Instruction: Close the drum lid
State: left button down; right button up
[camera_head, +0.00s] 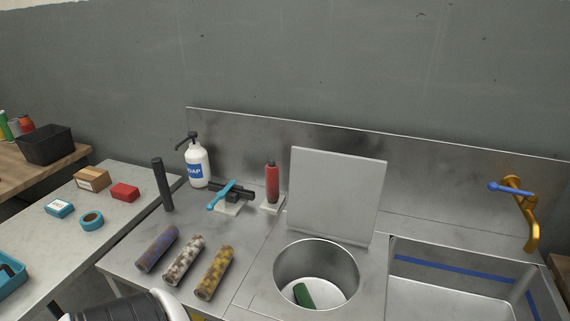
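The drum lid (335,195) is a flat, square grey panel. It stands open, nearly upright and leaning slightly back, along the rear edge of the round drum opening (279,278). The drum is set into the metal counter, and its opening is uncovered. A green object (303,295) lies inside it on a pale bottom. Neither of my grippers shows in the head view.
A red bottle (272,183) and a blue-handled valve (232,196) stand left of the lid. Three patterned rolls, the nearest yellowish (216,272), lie left of the drum. A sink (460,300) with an orange tap (531,220) is at right.

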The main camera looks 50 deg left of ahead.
aim_at(338, 195)
jog(key=u, duration=1.35)
